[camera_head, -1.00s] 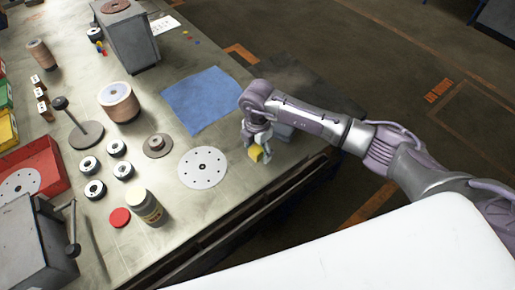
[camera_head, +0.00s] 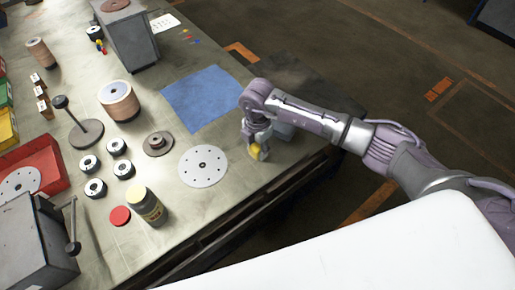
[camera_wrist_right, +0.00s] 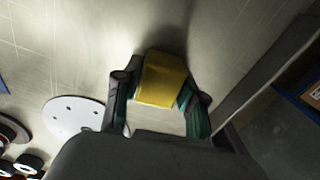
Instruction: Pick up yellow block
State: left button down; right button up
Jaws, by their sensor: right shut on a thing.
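The yellow block (camera_head: 255,151) is between the fingers of my right gripper (camera_head: 256,155), near the right edge of the workbench. In the right wrist view the yellow block (camera_wrist_right: 162,79) sits between the two fingers (camera_wrist_right: 160,98), which are shut on it. A shadow lies on the bench beside it; I cannot tell whether the block touches the surface. My left gripper is not in view.
A white perforated disc (camera_head: 203,166) lies left of the gripper, and a blue cloth (camera_head: 205,97) lies behind it. A jar (camera_head: 148,207), a red lid (camera_head: 120,215) and several small rollers (camera_head: 117,147) stand further left. The bench edge drops off close at the right.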

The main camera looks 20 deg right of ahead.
jog(key=shift+w+r, duration=0.1)
jog(key=shift+r, duration=0.3)
notch_tip(320, 180, up, 3)
jog(key=shift+f+b, duration=0.15)
jog(key=shift+b, duration=0.65)
jog(key=d+r+b, duration=0.3)
jog(key=d+r, duration=0.4)
jog(key=d, duration=0.4)
jog(key=shift+d, duration=0.35)
jog(key=shift+o, duration=1)
jog(key=shift+a, duration=0.1)
jog(key=shift+c, duration=1.4)
send_near(257, 145)
jog(key=shift+s+f+p, duration=0.2)
jog(key=shift+p, duration=0.1)
